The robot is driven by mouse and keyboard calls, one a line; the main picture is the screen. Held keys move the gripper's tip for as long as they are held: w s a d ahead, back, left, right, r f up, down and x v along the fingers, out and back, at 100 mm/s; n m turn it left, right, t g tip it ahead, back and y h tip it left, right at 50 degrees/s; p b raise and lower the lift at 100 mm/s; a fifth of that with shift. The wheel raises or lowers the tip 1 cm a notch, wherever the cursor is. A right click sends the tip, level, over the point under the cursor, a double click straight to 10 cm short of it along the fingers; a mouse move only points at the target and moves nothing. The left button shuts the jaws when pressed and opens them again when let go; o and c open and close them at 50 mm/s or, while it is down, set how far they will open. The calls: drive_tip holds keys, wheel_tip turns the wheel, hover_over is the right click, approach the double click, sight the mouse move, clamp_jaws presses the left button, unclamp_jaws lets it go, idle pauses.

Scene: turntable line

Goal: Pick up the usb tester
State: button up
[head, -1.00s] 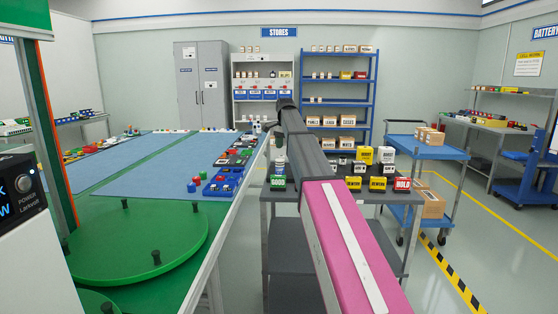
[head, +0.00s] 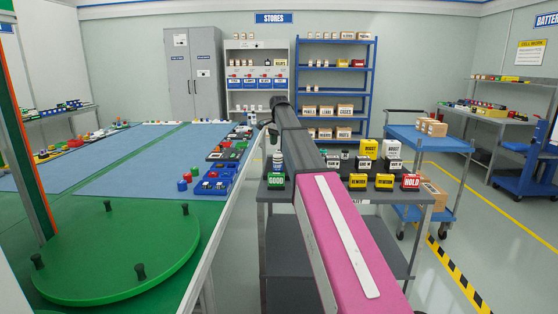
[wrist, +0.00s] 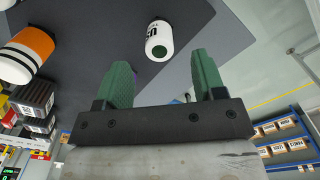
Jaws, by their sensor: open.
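I cannot tell for sure which item is the usb tester. In the wrist view a white cylinder (wrist: 158,40) with a dark green end and black lettering lies beyond my open fingers, apart from them. My gripper (wrist: 164,75) has two green fingers spread with nothing between them. An orange and white cylinder (wrist: 28,52) and dark boxes with white labels (wrist: 36,98) show at the left. In the head view a dark bottle with a white band (head: 277,161) stands behind the green GOOD block (head: 276,181).
Yellow blocks (head: 357,181) and a red HOLD block (head: 411,182) stand along the grey table's front edge. A green turntable (head: 115,262) with black pegs is at the left.

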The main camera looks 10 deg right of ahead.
sight(279, 152)
wheel_tip(279, 152, down, 5)
drive_tip(key=shift+f, duration=0.1)
drive_tip(key=c, duration=1)
